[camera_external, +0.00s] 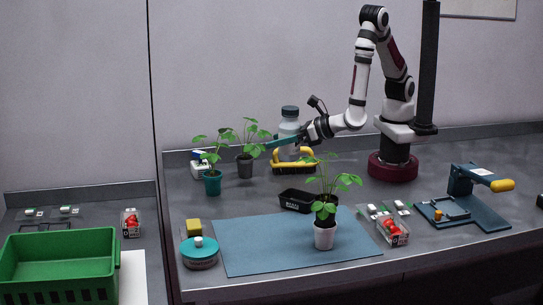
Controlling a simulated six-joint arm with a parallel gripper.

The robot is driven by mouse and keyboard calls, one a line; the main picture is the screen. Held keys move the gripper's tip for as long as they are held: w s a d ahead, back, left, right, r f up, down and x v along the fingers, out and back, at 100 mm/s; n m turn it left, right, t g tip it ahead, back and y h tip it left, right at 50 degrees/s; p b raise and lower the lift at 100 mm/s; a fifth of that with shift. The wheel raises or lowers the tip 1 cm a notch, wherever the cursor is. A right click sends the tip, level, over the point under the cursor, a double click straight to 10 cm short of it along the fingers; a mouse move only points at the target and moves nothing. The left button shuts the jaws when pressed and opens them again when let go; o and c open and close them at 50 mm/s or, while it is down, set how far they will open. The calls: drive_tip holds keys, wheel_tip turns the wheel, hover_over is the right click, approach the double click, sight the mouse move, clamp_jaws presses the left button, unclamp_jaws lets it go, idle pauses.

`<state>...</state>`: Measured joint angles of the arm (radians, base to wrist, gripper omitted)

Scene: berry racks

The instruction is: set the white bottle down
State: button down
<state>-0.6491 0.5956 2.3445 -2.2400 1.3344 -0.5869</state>
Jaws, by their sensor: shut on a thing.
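The white bottle (289,128) has a dark cap and stands upright at the back of the grey bench, left of my arm's base. My gripper (274,144) reaches in from the right, and its teal fingers are shut on the bottle at mid-height. The bottle's lower part is partly hidden by the fingers and by a yellow-handled black brush (294,154). I cannot tell whether its bottom touches the bench.
Potted plants (212,184) stand left of the bottle. A berry punnet (391,234) and teal stand (470,214) are at right.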

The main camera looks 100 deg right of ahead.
drive_tip(key=s+a+n+t+y, duration=0.1)
drive_tip(key=s+a+n+y, duration=0.45)
drive_tip(key=a, duration=0.45)
drive_tip(key=shift+m+t, duration=0.3)
drive_tip(key=shift+m, duration=0.15)
drive_tip(key=shift+s+a+f, duration=0.45)
drive_tip(key=shift+a+f, duration=1.4)
drive_tip(key=shift+s+a+f, duration=0.5)
drive_tip(key=shift+a+f, duration=1.3)
drive_tip(key=shift+a, duration=0.05)
drive_tip(key=shift+s+a+f, duration=0.45)
drive_tip(key=shift+a+f, duration=1.4)
unclamp_jaws()
drive_tip(key=shift+f, duration=0.15)
drive_tip(key=shift+s+r, duration=0.1)
drive_tip(key=shift+r, duration=0.15)
drive_tip(key=v, duration=1.1)
drive_tip(key=shift+s+a+r, duration=0.1)
drive_tip(key=shift+s+r, duration=0.05)
drive_tip(key=shift+s, duration=0.2)
